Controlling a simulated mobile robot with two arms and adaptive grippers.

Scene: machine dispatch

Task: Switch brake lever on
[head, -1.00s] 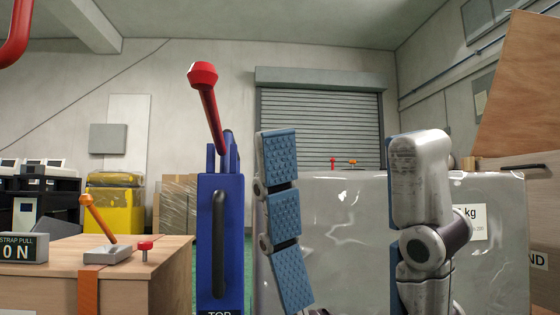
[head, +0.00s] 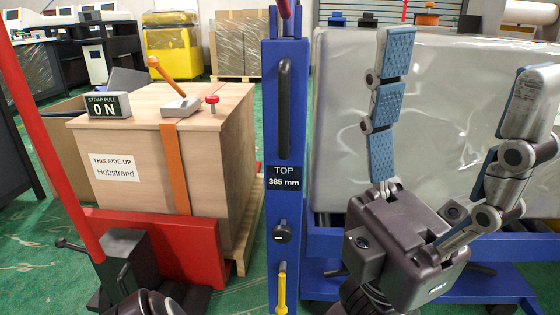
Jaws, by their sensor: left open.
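A blue post (head: 284,200) stands in the middle of the head view, with a plate reading "TOP 385 mm" (head: 284,176). A short yellow lever (head: 282,287) hangs upright low on its face, below a black knob (head: 282,232). A long black handle (head: 285,108) is higher on it. The lower end of a red lever shows at the cut-off top. I cannot tell from markings which is the brake lever. My left gripper (head: 458,88) is right of the post, fingers pointing up and spread wide, empty and apart from the post. My right gripper is not in view.
A wrapped grey load (head: 345,130) on a blue frame (head: 460,288) stands behind my left gripper. Green floor shows between.

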